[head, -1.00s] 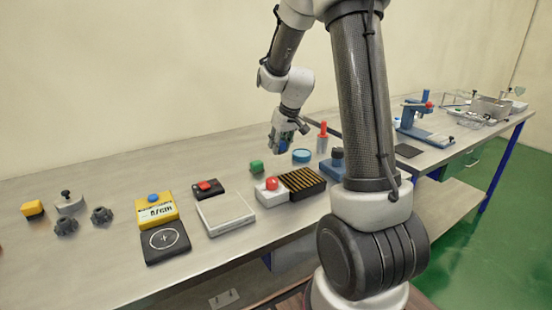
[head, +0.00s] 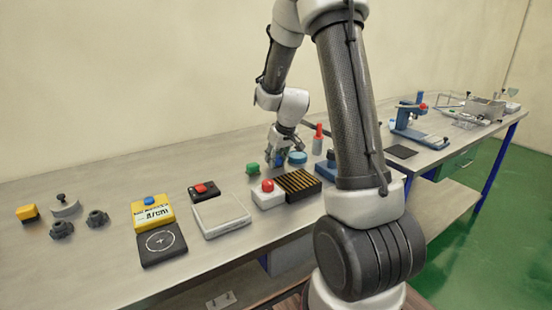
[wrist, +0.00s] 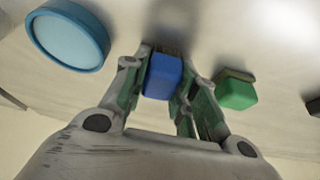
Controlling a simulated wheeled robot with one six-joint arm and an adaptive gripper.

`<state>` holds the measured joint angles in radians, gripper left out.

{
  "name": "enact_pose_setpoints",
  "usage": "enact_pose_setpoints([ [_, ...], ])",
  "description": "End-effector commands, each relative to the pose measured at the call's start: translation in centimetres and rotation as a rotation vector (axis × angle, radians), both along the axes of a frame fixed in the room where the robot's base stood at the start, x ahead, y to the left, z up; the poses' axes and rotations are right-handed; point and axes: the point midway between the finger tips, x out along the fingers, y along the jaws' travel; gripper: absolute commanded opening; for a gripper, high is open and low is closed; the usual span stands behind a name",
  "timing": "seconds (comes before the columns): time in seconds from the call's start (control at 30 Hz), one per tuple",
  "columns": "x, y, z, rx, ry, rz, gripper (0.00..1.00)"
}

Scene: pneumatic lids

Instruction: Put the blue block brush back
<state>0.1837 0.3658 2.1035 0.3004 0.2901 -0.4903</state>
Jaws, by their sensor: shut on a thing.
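The blue block brush (wrist: 163,76) is between my gripper's fingers (wrist: 160,85) in the wrist view, with its blue block facing the camera. In the head view my gripper (head: 279,158) points down over the table, shut on the blue block brush (head: 280,162) close to the tabletop. I cannot tell whether its underside touches the table. A green block (head: 253,168) stands to the left of it, apart from the fingers. It also shows at the right in the wrist view (wrist: 236,92).
A round light-blue dish (head: 297,157) is close on the right. A red-topped bottle (head: 318,140) stands behind it. A black and yellow slotted block (head: 299,184) and a white box with a red button (head: 268,194) are in front. Bare tabletop lies to the back left.

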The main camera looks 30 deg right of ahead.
Motion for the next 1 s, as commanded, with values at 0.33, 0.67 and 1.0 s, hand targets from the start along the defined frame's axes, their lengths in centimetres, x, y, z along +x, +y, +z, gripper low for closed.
enact_pose_setpoints([
  [0.33,-0.6,0.1,-1.0,0.005,0.022,-0.001,0.49],
  [0.67,-0.6,0.1,1.0,0.003,0.013,-0.001,0.49],
  [1.0,-3.5,-0.1,8.3,0.001,0.007,-0.001,0.49],
])
